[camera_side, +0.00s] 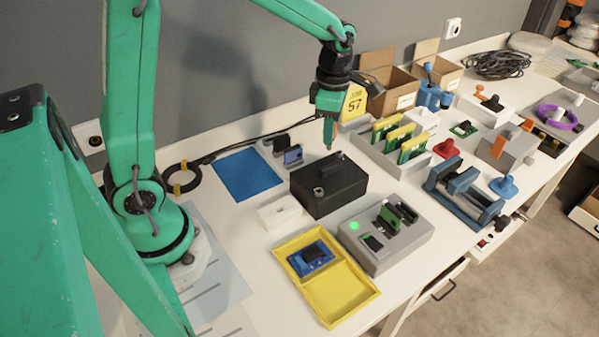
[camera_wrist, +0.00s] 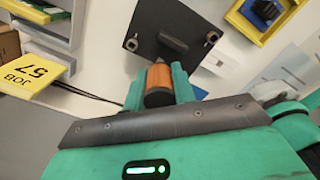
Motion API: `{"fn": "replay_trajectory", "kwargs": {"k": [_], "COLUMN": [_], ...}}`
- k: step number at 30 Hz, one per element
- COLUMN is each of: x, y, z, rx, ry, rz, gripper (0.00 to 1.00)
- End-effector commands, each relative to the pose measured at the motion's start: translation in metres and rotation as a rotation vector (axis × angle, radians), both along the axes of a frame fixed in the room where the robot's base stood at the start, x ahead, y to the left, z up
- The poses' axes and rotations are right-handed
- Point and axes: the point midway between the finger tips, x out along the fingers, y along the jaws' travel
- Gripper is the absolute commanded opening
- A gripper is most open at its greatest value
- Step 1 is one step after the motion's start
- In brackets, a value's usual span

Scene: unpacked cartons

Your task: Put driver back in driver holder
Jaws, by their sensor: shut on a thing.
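My gripper (camera_side: 330,128) is shut on the driver in the air, above and just behind the black box. In the wrist view the driver's orange handle (camera_wrist: 159,77) sits between the green fingers (camera_wrist: 158,88), with a dark, narrowing end pointing toward the box. In the side view the driver is mostly hidden by the fingers. The black box (camera_side: 345,193) has a raised bar on top and a round metal socket at its near left. The wrist view shows its top (camera_wrist: 150,22) with two metal sockets. No part is labelled as the driver holder; I cannot tell for certain which it is.
A small white block (camera_side: 280,213) stands left of the black box. A yellow tray (camera_side: 340,293) with a blue device and a grey unit (camera_side: 402,248) with a green light stand in front. A grey rack (camera_side: 372,155) of green-yellow boards is right. The blue mat (camera_side: 249,174) is bare.

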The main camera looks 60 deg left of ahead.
Motion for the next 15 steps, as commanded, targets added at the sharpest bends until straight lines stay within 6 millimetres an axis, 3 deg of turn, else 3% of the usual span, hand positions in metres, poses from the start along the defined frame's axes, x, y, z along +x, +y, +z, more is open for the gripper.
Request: {"fn": "replay_trajectory", "kwargs": {"k": [15], "x": [-0.114], "y": [-0.021], "z": [-0.016], "rx": [0.000], "ry": [-0.001], "rz": [0.049], "gripper": [0.01]}}
